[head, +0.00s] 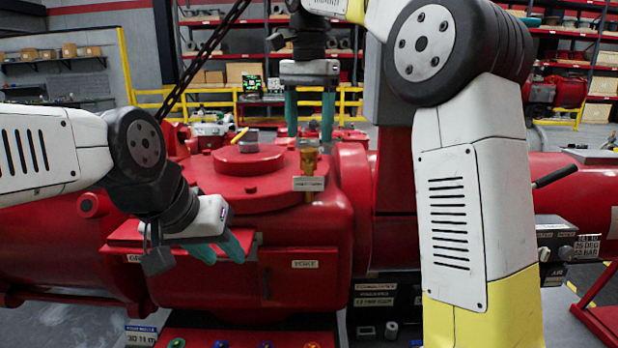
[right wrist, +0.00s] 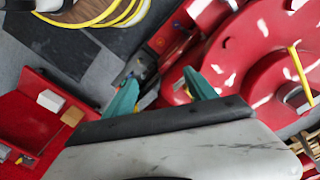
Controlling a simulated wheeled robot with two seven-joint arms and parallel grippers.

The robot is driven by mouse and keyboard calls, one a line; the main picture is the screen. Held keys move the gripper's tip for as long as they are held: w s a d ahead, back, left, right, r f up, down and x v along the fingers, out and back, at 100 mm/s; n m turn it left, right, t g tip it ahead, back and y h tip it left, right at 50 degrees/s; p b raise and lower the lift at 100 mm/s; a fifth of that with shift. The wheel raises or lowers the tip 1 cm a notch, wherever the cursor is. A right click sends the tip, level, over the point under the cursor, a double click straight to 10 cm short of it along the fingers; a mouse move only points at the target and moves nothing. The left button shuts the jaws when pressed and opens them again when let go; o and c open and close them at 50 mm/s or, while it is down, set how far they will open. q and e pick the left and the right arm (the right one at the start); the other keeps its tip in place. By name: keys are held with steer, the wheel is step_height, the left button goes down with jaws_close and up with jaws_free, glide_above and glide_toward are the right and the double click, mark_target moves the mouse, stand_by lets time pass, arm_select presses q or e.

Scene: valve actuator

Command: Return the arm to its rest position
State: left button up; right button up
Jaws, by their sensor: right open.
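The red valve actuator (head: 300,225) fills the middle of the head view, with a round raised cover on top. A brass fitting (head: 309,160) stands upright on it, with a small label plate in front. My right gripper (head: 310,135) hangs above the actuator's top, fingers pointing down, open and empty. In the right wrist view its two teal fingers (right wrist: 160,85) are spread apart with nothing gripped. My left gripper (head: 225,258) is at the actuator's front left, its teal fingers apart and pointing down to the right. I see nothing held between them.
A yellow rail (head: 170,98) and shelves with boxes (head: 245,72) stand behind. A red tray (right wrist: 25,115) with small blocks shows at the left of the right wrist view. Red pipe (head: 575,185) extends right. A control box (head: 556,240) sits beside my right arm.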

steer(key=s+d+f+n+t+y, duration=0.2)
steer(key=s+d+f+n+t, duration=0.3)
steer(key=s+d, duration=0.6)
steer(key=s+d+f+n+t, duration=0.1)
steer(key=s+d+f+n, duration=0.1)
steer(key=s+f, duration=0.6)
step_height(320, 180, down, 4)
steer(key=shift+s+d+r, duration=0.2)
steer(key=shift+s+d, duration=0.1)
steer(key=shift+d, duration=0.3)
